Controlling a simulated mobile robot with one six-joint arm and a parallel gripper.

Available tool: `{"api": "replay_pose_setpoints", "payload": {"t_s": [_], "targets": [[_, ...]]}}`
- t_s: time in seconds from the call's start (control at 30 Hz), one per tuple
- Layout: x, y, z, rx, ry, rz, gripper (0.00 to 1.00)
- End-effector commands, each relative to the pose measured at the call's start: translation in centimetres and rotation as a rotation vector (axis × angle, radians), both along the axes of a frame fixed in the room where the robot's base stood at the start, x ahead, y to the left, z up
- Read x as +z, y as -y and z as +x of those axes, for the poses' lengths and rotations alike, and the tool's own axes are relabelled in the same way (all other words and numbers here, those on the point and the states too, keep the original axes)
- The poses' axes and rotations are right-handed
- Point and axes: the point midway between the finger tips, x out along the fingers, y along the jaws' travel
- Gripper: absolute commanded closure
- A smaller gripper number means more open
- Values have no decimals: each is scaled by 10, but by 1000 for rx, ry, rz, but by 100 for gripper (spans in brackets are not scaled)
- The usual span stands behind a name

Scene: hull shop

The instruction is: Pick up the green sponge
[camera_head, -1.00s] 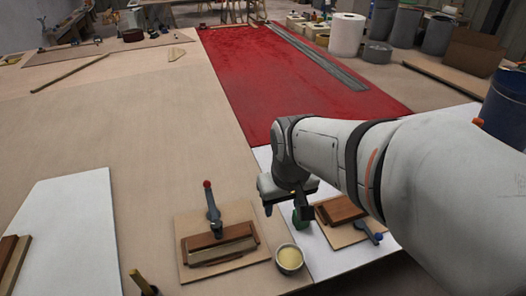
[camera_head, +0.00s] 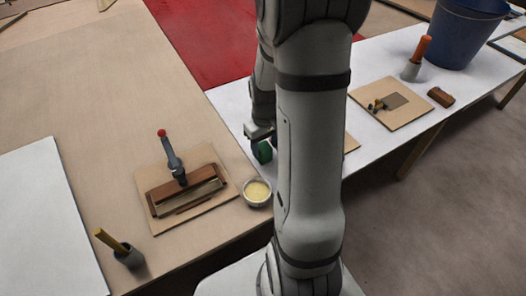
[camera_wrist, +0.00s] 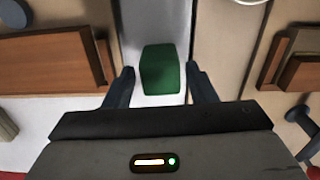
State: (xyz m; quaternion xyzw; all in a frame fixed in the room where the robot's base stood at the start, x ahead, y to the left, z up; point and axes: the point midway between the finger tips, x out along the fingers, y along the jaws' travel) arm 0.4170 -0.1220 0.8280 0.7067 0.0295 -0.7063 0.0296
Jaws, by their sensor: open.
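The green sponge (camera_wrist: 162,70) is a small dark green block on the white surface. In the wrist view it lies just ahead of and between the two fingers of my gripper (camera_wrist: 160,84), which are apart with nothing held. In the head view the sponge (camera_head: 264,151) shows just below my gripper (camera_head: 260,134), to the left of my arm. My arm hides part of the area to its right, and I cannot tell the exact gap in height between fingers and sponge.
A bowl of yellow stuff (camera_head: 257,193) stands close by, in front of the sponge. A board with a clamped wooden piece (camera_head: 187,190) lies to the left. A blue bucket (camera_head: 466,30) and a small board with a tool (camera_head: 392,105) are at right.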

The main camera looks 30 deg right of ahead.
Motion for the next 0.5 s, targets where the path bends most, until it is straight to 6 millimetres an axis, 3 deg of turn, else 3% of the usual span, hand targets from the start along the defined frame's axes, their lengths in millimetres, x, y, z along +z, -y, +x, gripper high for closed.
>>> {"api": "replay_pose_setpoints", "payload": {"t_s": [0.23,0.5], "targets": [[-34,-1,6,0,-3,1,49],[-40,-1,7,1,0,0,49]]}}
